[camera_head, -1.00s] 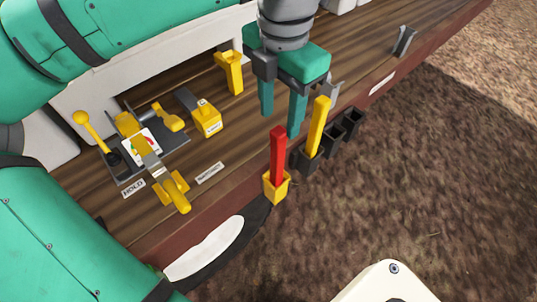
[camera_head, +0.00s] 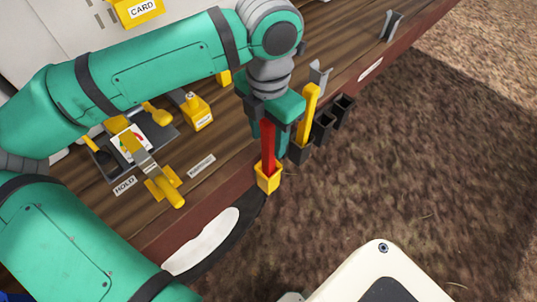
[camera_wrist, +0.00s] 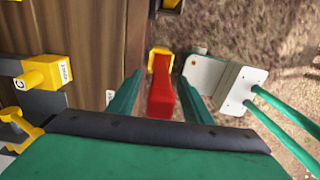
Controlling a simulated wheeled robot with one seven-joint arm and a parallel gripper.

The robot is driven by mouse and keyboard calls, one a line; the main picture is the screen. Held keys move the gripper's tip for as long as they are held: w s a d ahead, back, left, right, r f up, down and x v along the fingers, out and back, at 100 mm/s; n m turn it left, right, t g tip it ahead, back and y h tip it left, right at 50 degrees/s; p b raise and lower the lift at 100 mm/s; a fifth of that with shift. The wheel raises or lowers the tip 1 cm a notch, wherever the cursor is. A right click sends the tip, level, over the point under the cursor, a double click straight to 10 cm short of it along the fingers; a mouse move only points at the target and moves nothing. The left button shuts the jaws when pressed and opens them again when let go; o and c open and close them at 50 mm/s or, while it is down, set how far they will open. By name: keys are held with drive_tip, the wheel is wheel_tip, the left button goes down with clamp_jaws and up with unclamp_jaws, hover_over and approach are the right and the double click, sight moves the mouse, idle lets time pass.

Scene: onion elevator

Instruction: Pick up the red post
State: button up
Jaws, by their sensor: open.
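The red post (camera_head: 268,148) stands upright in a yellow socket (camera_head: 268,179) on the front edge of the wooden deck. My gripper (camera_head: 271,140) is over the post, pointing down, with its teal fingers around the post's upper part. In the wrist view the red post (camera_wrist: 161,100) shows between the two open fingers (camera_wrist: 160,97), with a gap on each side. The yellow socket (camera_wrist: 160,58) shows at its far end. The top of the post is partly hidden by my gripper in the head view.
A yellow post (camera_head: 308,112) stands in a dark socket just right of the red one, close to my gripper. Empty dark sockets (camera_head: 333,116) follow along the edge.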

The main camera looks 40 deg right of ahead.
clamp_jaws()
idle(0.3)
